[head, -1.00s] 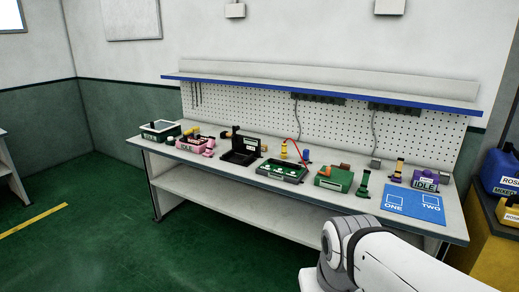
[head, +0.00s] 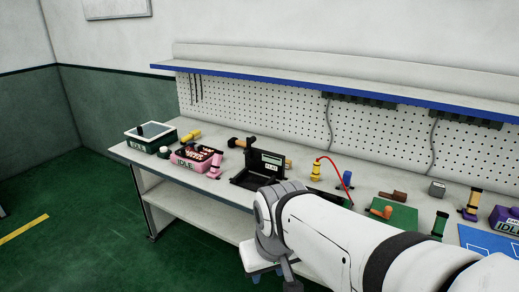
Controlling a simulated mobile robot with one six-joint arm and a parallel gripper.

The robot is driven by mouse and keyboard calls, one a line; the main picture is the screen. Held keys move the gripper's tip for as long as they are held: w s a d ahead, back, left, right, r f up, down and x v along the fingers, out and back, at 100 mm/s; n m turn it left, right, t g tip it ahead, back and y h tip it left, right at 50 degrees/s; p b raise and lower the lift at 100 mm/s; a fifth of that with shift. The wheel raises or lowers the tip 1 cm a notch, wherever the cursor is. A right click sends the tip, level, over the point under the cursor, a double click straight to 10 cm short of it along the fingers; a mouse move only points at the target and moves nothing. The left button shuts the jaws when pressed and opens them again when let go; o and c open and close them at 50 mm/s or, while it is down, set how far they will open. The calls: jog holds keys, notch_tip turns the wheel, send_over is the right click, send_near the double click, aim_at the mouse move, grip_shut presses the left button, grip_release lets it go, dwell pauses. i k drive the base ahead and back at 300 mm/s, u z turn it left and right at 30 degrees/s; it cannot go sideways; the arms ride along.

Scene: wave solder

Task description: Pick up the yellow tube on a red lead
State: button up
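The yellow tube (head: 316,172) stands upright on the workbench, right of the black open-lidded box. A red lead (head: 330,159) rises beside its top and arcs over to the right, coming down behind my arm. The fingers of my gripper cannot be made out.
A blue upright piece (head: 347,180) stands just right of the tube. The black box (head: 262,166) with raised lid is to its left. A pegboard (head: 270,110) backs the bench (head: 172,163).

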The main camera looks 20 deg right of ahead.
aim_at(316, 174)
jog(key=z, duration=0.7)
jog(key=i, duration=1.25)
jog(key=z, duration=0.85)
